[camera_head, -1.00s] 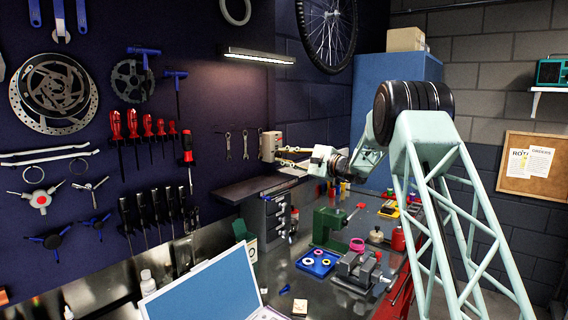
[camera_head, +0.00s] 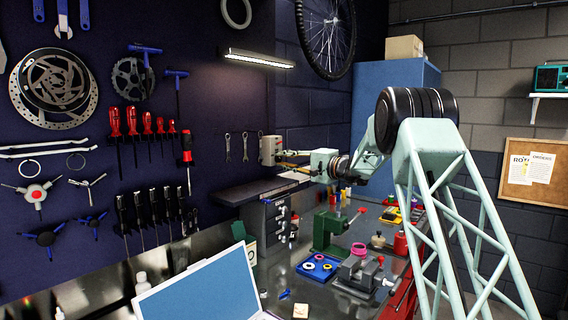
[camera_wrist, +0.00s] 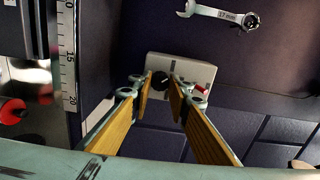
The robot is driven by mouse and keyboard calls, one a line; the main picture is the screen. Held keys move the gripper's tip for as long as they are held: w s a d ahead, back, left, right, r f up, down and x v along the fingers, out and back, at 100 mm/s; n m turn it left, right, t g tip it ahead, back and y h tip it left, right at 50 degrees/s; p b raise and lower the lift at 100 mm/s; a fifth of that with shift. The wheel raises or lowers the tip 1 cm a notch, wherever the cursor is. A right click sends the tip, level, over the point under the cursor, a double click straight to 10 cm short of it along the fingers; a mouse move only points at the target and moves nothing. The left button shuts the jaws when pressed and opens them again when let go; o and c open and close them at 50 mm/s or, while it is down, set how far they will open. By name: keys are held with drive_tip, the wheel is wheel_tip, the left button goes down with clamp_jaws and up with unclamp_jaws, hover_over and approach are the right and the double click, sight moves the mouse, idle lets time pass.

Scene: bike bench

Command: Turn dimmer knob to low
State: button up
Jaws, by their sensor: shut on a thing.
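The dimmer box (camera_head: 267,148) is a pale box on the dark wall, to the right of the hanging wrenches. In the wrist view the same box (camera_wrist: 204,75) carries a round black knob (camera_wrist: 160,79) on its face. My gripper (camera_wrist: 160,84) has its two yellow-padded fingers on either side of the knob, shut on it. In the head view my gripper (camera_head: 284,154) reaches the box from the right. The knob's exact pointer angle is too small to read.
A small red switch (camera_wrist: 201,88) is on the box beside the right finger. A wrench (camera_wrist: 218,15) hangs above. A dark shelf (camera_head: 255,188) lies below the box.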

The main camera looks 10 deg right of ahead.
drive_tip(key=shift+n, duration=0.8)
drive_tip(key=o, duration=0.9)
drive_tip(key=shift+v, duration=6.05)
drive_tip(key=shift+a, duration=0.1)
